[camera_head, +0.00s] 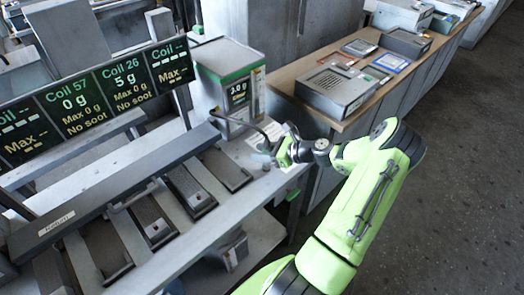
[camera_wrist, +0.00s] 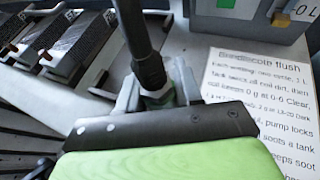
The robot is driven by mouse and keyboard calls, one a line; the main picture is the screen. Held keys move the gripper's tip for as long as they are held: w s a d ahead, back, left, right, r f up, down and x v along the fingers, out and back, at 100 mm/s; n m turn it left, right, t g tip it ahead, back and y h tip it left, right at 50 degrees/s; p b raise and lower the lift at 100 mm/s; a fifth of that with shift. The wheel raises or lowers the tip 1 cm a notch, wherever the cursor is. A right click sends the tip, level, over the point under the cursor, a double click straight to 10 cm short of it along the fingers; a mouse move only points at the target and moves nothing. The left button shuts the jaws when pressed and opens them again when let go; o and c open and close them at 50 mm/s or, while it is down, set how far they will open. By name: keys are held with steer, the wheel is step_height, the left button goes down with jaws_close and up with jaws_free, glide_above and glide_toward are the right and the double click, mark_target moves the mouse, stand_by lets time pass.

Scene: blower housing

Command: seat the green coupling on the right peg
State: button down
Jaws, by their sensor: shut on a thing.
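My gripper (camera_wrist: 160,88) is shut on the green coupling (camera_wrist: 163,97) at the end of a black hose (camera_wrist: 134,32). Only a sliver of the coupling's green shows between the two grey fingers; my wrist hides the rest. In the head view my gripper (camera_head: 275,152) is over the right end of the bench, just right of the grey box with a green band (camera_head: 228,68). The hose (camera_head: 236,122) curves from that box to my gripper. I cannot pick out the right peg for certain in either view.
Dark blocks with light fittings (camera_head: 190,191) sit in bays on the sloping rack, left of my gripper. A display board (camera_head: 100,95) stands behind them. A printed "flush" sheet (camera_wrist: 255,95) lies on the bench. A side table (camera_head: 285,75) holds grey instruments.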

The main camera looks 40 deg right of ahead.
steer(key=shift+f+b, duration=0.45)
steer(key=shift+f, duration=0.55)
steer(key=c, duration=0.7)
jaws_free()
steer(key=p+v, duration=0.2)
steer(key=v, duration=1.3)
steer(key=shift+s+d+r, duration=0.15)
steer(key=shift+s+r, duration=0.1)
steer(key=shift+s, duration=0.05)
